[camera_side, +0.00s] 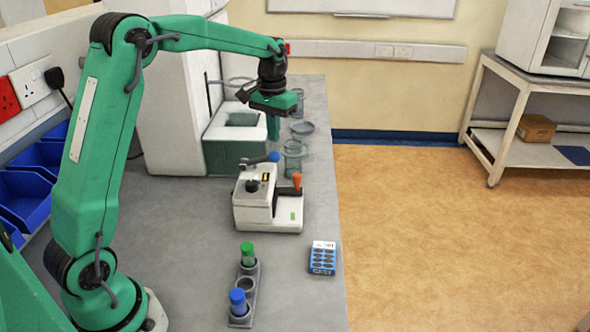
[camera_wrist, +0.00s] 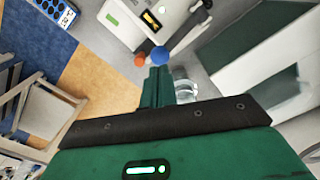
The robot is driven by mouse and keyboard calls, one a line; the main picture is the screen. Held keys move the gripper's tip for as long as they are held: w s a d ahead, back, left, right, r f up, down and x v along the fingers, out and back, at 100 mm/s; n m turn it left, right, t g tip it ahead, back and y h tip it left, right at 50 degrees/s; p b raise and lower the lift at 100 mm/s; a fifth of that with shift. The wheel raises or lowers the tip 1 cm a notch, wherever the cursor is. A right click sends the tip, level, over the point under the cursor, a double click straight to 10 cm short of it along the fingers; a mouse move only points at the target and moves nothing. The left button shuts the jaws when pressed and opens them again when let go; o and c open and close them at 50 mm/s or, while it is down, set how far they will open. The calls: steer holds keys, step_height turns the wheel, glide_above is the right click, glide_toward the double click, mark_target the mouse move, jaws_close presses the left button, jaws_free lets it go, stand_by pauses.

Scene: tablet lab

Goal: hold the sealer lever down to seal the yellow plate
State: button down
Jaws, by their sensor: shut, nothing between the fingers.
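The sealer (camera_side: 268,213) is a white bench machine in the middle of the counter. A dark bar ending in a blue ball (camera_side: 273,157) reaches over its top, apparently the lever. An orange knob (camera_side: 297,180) stands at its right side. My gripper (camera_side: 273,128) is shut and empty, above and beyond the blue ball. In the wrist view, the shut fingers (camera_wrist: 158,72) point at the blue ball (camera_wrist: 160,56); contact cannot be told. A small yellow-edged dark patch (camera_wrist: 152,20) shows on the sealer; whether it is the yellow plate is unclear.
Glass jars (camera_side: 293,158) stand behind the sealer, near my gripper. A white and green box (camera_side: 232,150) is left of them. A tube rack (camera_side: 242,314) with green and blue caps and a blue blister plate (camera_side: 323,257) lie in front. The counter's right edge is close.

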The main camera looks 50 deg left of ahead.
steer(key=shift+r, duration=1.5)
steer(key=shift+s+d+r, duration=0.25)
steer(key=shift+s+r, duration=0.05)
steer(key=s+d+r+m+t, duration=0.1)
steer(key=s+d+r+t, duration=0.3)
steer(key=s, duration=0.6)
steer(key=s+d+r+m, duration=0.1)
steer(key=s+d, duration=0.4)
steer(key=s, duration=0.4)
steer(key=s+d+f+m+t, duration=0.1)
steer(key=s+d+f, duration=0.1)
steer(key=s, duration=0.5)
steer(key=shift+d+f+t, duration=0.15)
steer(key=shift+f+t, duration=0.15)
steer(key=shift+f, duration=0.45)
